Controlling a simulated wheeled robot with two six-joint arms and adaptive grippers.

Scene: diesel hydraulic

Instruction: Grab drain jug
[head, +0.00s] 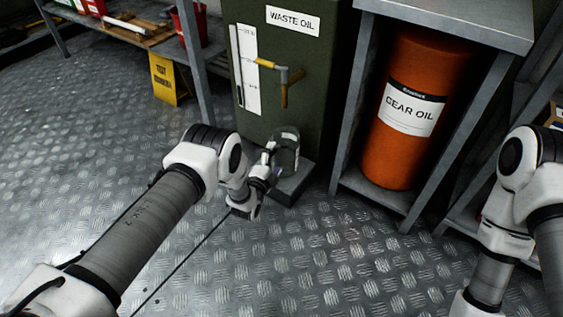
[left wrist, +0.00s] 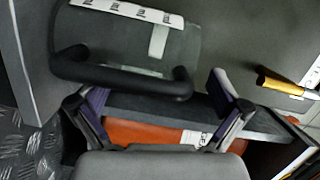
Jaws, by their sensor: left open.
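The drain jug (head: 287,146) is a clear vessel standing on a low grey ledge at the foot of the green waste oil tank. In the left wrist view the clear jug (left wrist: 185,45) shows a black bar handle (left wrist: 120,77) and a white strip with dark marks. My left gripper (head: 268,158) is close beside the jug in the head view, and its arm hides part of the area. In the left wrist view my left gripper (left wrist: 160,92) is open, with its fingers spread near the handle; I cannot tell whether they touch it. My right gripper is out of view.
The waste oil tank (head: 290,75) has a yellow-handled valve (head: 278,72) above the jug. An orange gear oil drum (head: 415,65) stands in a metal rack to the right. A yellow sign (head: 166,80) leans at the left shelf. The metal floor (head: 90,130) is mostly clear.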

